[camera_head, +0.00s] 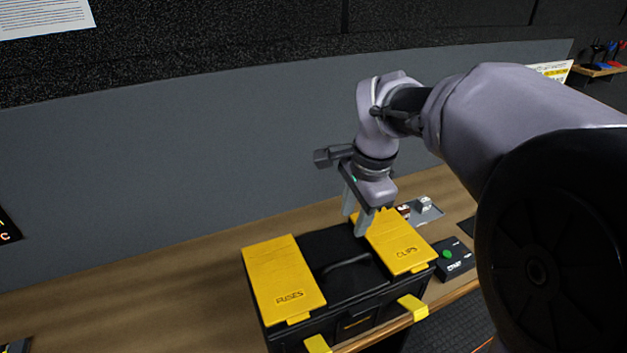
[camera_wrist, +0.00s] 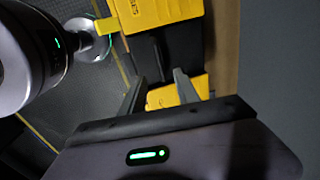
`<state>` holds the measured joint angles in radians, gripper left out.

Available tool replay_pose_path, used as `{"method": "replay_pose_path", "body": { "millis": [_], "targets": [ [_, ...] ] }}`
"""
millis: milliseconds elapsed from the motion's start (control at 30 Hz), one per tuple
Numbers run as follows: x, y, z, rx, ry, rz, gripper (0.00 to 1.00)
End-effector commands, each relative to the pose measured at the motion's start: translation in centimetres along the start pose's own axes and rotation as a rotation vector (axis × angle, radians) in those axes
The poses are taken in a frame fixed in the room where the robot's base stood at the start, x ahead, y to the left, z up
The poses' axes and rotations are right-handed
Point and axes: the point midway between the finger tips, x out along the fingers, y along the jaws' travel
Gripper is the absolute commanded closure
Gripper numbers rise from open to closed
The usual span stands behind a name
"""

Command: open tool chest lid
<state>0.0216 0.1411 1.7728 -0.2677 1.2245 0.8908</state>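The black tool chest (camera_head: 372,318) stands on the wooden bench with its lid (camera_head: 322,246) down. The lid has a dark carry handle (camera_head: 346,264) in the middle. A yellow panel marked FUSES (camera_head: 284,278) is on its left and a yellow panel marked CLIPS (camera_head: 400,240) on its right. Two yellow latches (camera_head: 413,307) are on the front. My gripper (camera_head: 357,214) points down over the back of the chest, near the CLIPS panel's rear left corner. In the wrist view its fingers (camera_wrist: 160,90) are apart with nothing held; whether they touch the chest is unclear.
A small dark box with a green button (camera_head: 453,259) sits right of the chest. A grey tray with small items (camera_head: 424,208) lies behind it.

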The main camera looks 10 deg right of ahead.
Motion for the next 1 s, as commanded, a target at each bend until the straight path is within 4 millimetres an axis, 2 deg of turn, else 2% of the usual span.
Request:
{"method": "replay_pose_path", "body": {
  "millis": [33, 300, 500, 700, 967, 1000],
  "targets": [
    [1.7, 0.2, 0.1, -0.002, -0.002, 0.005, 0.62],
    [10.1, 0.3, 0.1, -0.004, -0.002, 0.005, 0.62],
    [14.6, 0.3, 0.1, -0.004, -0.001, 0.003, 0.62],
    [16.3, 0.1, 0.1, -0.005, -0.001, 0.0, 0.62],
    [16.4, 0.1, 0.1, -0.005, 0.0, 0.0, 0.62],
    [16.4, 0.1, 0.1, -0.005, 0.0, 0.0, 0.68]
  ]
}}
